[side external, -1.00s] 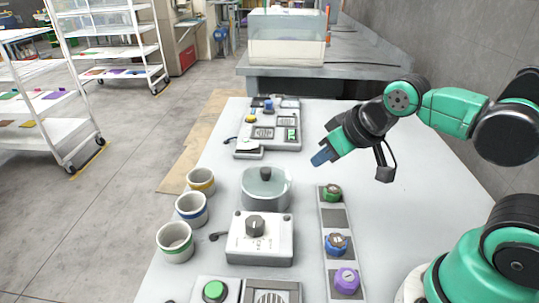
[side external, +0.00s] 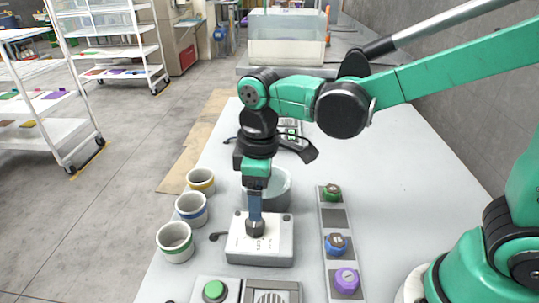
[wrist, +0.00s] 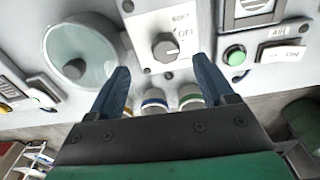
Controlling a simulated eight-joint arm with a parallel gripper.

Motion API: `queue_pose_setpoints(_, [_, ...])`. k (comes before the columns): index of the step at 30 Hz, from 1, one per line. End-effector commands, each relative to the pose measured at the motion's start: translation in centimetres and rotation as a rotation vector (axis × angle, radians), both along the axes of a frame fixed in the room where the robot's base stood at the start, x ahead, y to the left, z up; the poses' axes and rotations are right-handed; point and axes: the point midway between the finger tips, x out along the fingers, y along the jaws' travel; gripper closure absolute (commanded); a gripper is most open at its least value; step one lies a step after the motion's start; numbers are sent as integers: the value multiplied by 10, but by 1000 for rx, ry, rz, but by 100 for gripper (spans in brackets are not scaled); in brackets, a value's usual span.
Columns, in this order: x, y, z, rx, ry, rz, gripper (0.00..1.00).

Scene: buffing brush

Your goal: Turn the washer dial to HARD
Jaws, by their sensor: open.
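The washer dial is a dark grey knob (side external: 255,228) on top of a white box (side external: 276,247). In the wrist view the knob (wrist: 166,46) sits on its white panel, with small print beside it that looks like SOFT; a HARD mark is not readable. My gripper (side external: 254,213) points down over the box, its blue fingers just above or beside the knob. In the wrist view my gripper (wrist: 161,66) is open, with the knob showing beyond and between the fingertips. Contact with the knob cannot be told.
Several striped cups (side external: 174,243) line the left edge. A strip with green, blue and purple knobs (side external: 346,281) lies on the right. A green-button panel (side external: 214,290) is in front.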

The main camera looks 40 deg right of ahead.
Motion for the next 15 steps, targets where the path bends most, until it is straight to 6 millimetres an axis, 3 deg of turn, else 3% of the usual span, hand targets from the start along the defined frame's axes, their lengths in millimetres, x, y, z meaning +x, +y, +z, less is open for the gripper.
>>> queue_pose_setpoints(8, [1,8,-18,-13,36,48,25])
queue_pose_setpoints(15, [1,8,-48,-12,33,46,25])
